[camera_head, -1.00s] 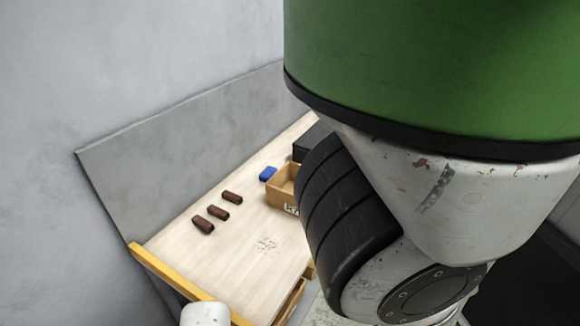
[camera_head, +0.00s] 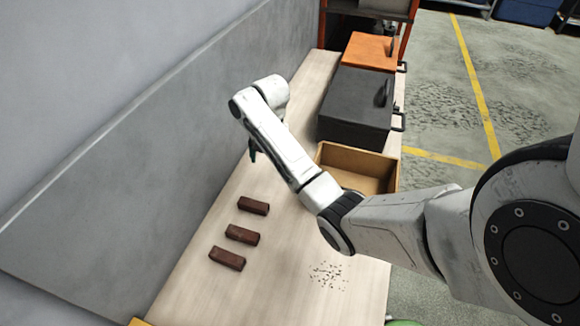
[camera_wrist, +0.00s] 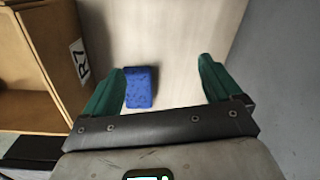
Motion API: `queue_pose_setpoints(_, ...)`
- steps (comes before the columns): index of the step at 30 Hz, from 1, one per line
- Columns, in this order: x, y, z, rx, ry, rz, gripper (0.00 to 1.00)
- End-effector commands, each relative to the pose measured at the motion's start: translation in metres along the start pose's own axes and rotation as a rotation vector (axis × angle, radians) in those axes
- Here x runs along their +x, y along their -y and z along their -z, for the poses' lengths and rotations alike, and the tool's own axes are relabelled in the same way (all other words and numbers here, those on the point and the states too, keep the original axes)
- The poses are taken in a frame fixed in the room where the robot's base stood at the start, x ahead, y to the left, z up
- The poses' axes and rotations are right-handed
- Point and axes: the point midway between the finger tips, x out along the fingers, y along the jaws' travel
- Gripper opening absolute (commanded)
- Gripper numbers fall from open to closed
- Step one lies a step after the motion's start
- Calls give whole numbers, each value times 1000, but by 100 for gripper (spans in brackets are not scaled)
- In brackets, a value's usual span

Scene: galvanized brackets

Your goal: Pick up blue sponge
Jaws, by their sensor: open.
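The blue sponge (camera_wrist: 140,87) lies on the pale tabletop in the wrist view. My gripper (camera_wrist: 163,82) is open, with its two green fingers spread apart. The sponge sits between the finger directions, closer to the left finger and just beside its tip. Nothing is held. In the head view my gripper (camera_head: 252,152) is a small dark shape below my wrist, over the table near the grey back panel. The sponge is hidden behind my arm in the head view.
A wooden box (camera_head: 352,162) stands right of my arm; its side marked R7 (camera_wrist: 80,62) is close to the left finger. A black case (camera_head: 355,108) and orange case (camera_head: 370,50) stand behind it. Three brown blocks (camera_head: 242,235) lie on the table (camera_head: 190,262). The grey panel (camera_head: 150,150) borders it.

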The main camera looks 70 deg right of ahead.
Motion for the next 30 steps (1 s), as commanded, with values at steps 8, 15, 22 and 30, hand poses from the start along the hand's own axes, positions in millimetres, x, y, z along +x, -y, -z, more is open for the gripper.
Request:
queue_pose_setpoints(8,-20,-44,62,195,-14,-49,92)
queue_pose_setpoints(15,12,-49,65,205,-13,-53,92)
queue_pose_setpoints(22,32,-49,65,203,-14,-51,92)
queue_pose_setpoints(30,63,-56,67,204,-14,-53,92)
